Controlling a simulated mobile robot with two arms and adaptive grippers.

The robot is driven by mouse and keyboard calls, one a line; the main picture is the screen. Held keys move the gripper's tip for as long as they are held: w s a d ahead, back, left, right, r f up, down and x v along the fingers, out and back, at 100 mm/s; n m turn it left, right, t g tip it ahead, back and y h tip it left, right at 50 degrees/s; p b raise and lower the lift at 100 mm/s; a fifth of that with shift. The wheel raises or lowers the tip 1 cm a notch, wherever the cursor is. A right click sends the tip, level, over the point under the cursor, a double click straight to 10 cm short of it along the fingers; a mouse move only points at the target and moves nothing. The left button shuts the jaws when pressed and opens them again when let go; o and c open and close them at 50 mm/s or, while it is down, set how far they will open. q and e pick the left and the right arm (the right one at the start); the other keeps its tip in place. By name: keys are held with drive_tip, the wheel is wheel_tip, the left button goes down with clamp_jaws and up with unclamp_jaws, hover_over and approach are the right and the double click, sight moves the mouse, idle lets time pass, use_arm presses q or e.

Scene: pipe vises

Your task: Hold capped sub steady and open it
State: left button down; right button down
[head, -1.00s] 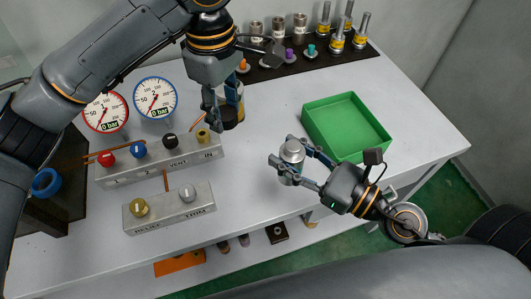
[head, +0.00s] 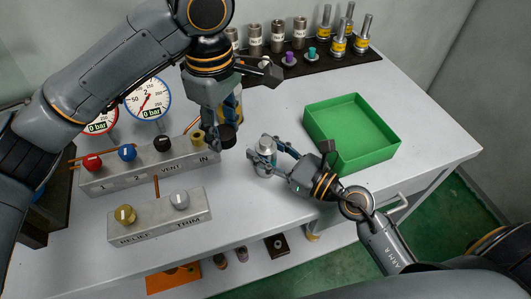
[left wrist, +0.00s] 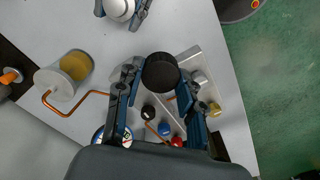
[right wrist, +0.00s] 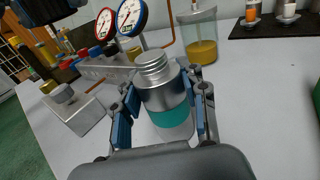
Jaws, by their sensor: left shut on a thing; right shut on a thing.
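A silver sub (head: 265,149) stands roughly upright in my right gripper (head: 268,160), in front of the green tray. In the right wrist view the sub (right wrist: 155,85) has a bare threaded neck on top and a teal band below. The blue finger pads of that gripper close on its sides. My left gripper (head: 222,144) is shut on a black round cap (head: 229,134), left of the sub and apart from it. The left wrist view shows the cap (left wrist: 161,72) between the fingers. Whether the sub touches the bench I cannot tell.
A green tray (head: 387,154) stands right of the sub. The valve block (head: 105,182) and the relief and trim block (head: 160,222) lie to the left. A jar of amber liquid (right wrist: 201,48) stands behind my left gripper. The rear rack (head: 310,60) holds several fittings.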

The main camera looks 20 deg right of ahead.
drive_tip(key=shift+f, duration=0.15)
drive_tip(key=shift+f, duration=0.15)
drive_tip(key=c, duration=0.7)
unclamp_jaws()
drive_tip(key=shift+c, duration=0.2)
